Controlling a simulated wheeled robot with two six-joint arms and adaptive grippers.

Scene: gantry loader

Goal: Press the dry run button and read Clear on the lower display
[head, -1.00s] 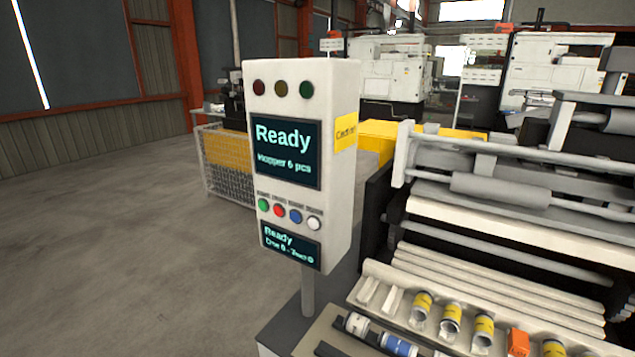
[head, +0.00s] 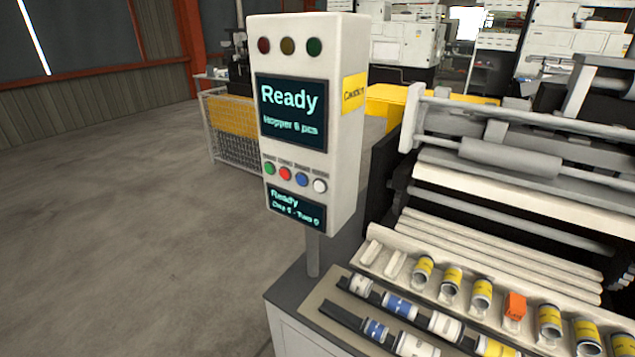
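A white control box (head: 348,150) stands on a post at the centre of the head view. Its upper display (head: 291,113) reads "Ready" and "Hopper 6 pcs". Its lower display (head: 296,207) reads "Ready" with a small, blurred second line. Between them is a row of buttons: green (head: 270,168), red (head: 285,173), blue (head: 302,179) and white (head: 320,186). The small labels above the buttons are too blurred to read, so I cannot tell which is the dry run button. Neither of my grippers is in view.
A loader with rollers (head: 510,160) stands right of the box. Below it, a tray (head: 400,238) holds yellow-banded cylinders and an orange block (head: 515,305); more cylinders lie in front. A wire-mesh crate (head: 226,150) stands behind on the left. The floor (head: 120,230) at left is clear.

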